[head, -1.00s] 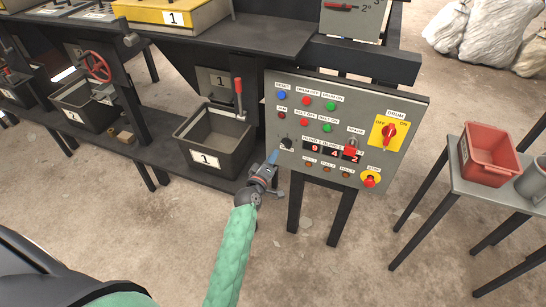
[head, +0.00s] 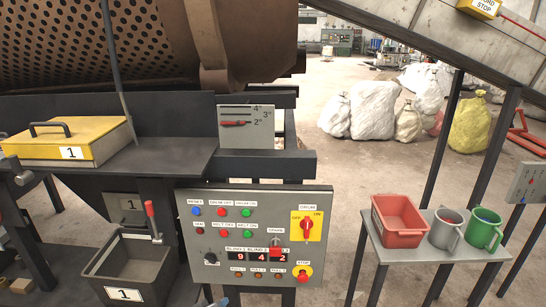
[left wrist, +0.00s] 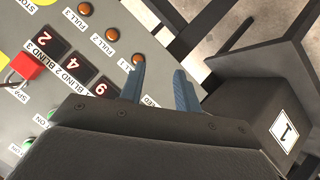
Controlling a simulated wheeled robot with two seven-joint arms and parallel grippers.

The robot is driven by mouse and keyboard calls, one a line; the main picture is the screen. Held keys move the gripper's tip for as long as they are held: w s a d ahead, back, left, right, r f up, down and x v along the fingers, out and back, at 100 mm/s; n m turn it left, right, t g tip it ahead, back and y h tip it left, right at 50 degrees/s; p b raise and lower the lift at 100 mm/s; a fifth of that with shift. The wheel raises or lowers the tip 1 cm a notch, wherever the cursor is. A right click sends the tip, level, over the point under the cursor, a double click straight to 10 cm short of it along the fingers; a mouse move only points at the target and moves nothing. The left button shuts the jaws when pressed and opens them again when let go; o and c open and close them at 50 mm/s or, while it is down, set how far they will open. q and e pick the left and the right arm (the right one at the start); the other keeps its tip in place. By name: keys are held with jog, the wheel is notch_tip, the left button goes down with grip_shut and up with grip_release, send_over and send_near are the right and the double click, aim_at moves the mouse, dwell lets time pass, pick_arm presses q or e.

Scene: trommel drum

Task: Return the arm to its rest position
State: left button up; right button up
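My left gripper barely shows at the bottom edge of the head view (head: 217,302), just below the grey control panel (head: 197,263). In the left wrist view its two blue fingers (left wrist: 160,78) stand apart with nothing between them, so it is open. The panel (left wrist: 110,15) lies beyond the fingers there, with lamps and a red-digit display reading 9, 4, 2. No contact with the panel is visible. Most of the left arm is out of the head view. My right gripper is in neither view.
The black bin marked 1 (head: 123,294) stands left of the panel, and it shows at the right in the left wrist view (left wrist: 235,105). A small table (head: 410,255) at the right holds a red tub (head: 398,238), a grey mug (head: 445,230) and a green mug (head: 484,230).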

pick_arm(q)
jog(key=s+f+m+g+y, duration=0.1)
jog(key=s+f+m+g, duration=0.1)
jog(key=s+f, duration=0.5)
jog(key=s+d+f+m+g+y, duration=0.1)
jog(key=s+f+g, duration=0.3)
jog(key=s, duration=1.4)
jog(key=s+d+f+m+g+y, duration=0.1)
jog(key=s+f+g, duration=0.3)
jog(key=s+f, duration=0.7)
jog(key=shift+s+d+m, duration=0.2)
jog(key=shift+s+m, duration=0.7)
jog(key=shift+s, duration=0.1)
